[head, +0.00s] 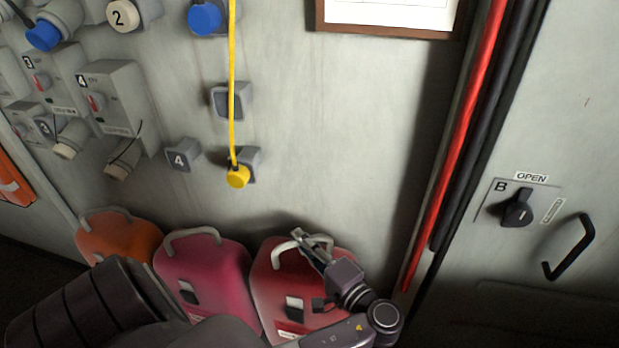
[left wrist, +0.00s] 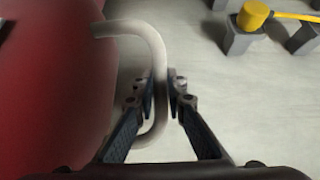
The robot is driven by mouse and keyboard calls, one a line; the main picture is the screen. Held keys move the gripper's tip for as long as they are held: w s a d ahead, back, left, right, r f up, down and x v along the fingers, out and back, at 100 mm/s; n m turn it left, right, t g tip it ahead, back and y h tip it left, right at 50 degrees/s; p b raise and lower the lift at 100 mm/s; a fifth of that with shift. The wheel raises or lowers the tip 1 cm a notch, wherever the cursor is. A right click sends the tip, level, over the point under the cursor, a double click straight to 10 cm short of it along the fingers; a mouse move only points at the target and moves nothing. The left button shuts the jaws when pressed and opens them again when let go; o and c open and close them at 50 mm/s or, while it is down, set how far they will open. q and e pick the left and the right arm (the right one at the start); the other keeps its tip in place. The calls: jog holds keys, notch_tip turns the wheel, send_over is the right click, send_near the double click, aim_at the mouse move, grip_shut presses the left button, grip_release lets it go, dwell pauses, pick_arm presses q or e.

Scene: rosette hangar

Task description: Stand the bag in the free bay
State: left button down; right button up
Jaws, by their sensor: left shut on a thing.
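A red bag (head: 335,260) stands upright against the wall, rightmost in a row of bags in the head view. Its pale, bent handle shows in the left wrist view (left wrist: 156,55), with the red side of the bag (left wrist: 50,85) at the left. My left gripper (head: 302,238) is at the top of this bag. In the left wrist view its two fingers (left wrist: 163,85) are closed around the handle. The lower part of the bag is cut off by the frame and partly hidden by my arm. I cannot make out a free bay. My right gripper is not in view.
A magenta bag (head: 208,275) and an orange bag (head: 118,235) stand to the left of the red one. A yellow cable (head: 232,80) hangs to a yellow plug (head: 238,177) above. Red and dark pipes (head: 455,150) and a black door handle (head: 570,248) are at the right.

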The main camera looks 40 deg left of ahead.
aim_at(303, 260)
pick_arm(q)
jog(key=shift+w+f, duration=0.1)
jog(key=shift+f, duration=2.1)
jog(key=shift+w+a+f+p, duration=0.15)
jog(key=shift+f+p, duration=0.2)
jog(key=shift+f, duration=0.2)
jog(key=c, duration=2.2)
grip_release()
jog(key=shift+s+d+f, duration=0.2)
jog(key=shift+s+f, duration=0.1)
jog(key=shift+f, duration=0.3)
jog(key=shift+o, duration=1.2)
jog(key=shift+d+r, duration=0.1)
jog(key=shift+r, duration=0.05)
